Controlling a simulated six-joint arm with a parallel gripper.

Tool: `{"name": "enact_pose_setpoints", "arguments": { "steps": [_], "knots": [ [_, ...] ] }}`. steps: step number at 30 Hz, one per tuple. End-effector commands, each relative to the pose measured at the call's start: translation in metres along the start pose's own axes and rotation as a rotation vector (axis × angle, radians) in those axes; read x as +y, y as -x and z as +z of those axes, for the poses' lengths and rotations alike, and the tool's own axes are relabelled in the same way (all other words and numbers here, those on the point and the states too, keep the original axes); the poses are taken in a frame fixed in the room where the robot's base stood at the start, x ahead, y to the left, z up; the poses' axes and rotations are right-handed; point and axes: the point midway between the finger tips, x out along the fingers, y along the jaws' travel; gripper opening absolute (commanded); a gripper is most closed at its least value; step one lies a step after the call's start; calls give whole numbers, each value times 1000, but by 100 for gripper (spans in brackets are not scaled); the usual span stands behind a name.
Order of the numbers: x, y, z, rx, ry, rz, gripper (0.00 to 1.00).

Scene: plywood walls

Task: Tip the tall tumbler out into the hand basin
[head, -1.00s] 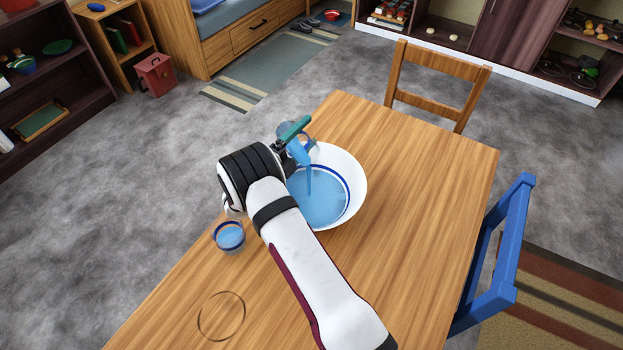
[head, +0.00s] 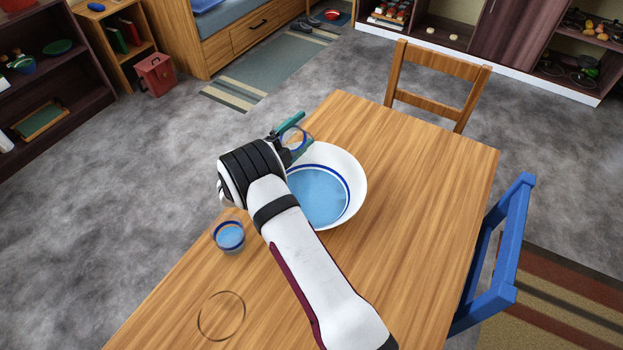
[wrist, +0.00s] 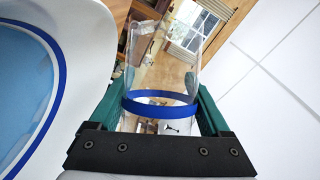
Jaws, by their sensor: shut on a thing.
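My gripper (head: 297,138) is shut on the tall tumbler (head: 293,140), a clear glass with a blue band, above the far left rim of the basin. In the wrist view the tumbler (wrist: 160,95) sits between the green fingers and looks empty of blue liquid. In the head view it looks roughly upright, partly hidden by my gripper and wrist. The hand basin (head: 352,165) is a white bowl with a blue inner line, holding blue liquid. It also shows at the left of the wrist view (wrist: 75,45).
A short clear glass (head: 229,237) with blue liquid stands on the wooden table (head: 400,170), left of my arm. A thin dark ring (head: 221,316) marks the table's near left part. A wooden chair (head: 437,67) and a blue chair (head: 500,260) stand at its edges. The table's right side is clear.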

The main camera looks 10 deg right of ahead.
Motion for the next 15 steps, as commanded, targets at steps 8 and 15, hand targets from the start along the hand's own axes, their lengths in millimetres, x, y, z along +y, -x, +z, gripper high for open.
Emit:
{"name": "enact_pose_setpoints", "arguments": {
  "steps": [8,15],
  "knots": [
    [-27,0,-9,-33,232,98,16],
    [-19,-3,0,-78,560,235,16]
  ]
}}
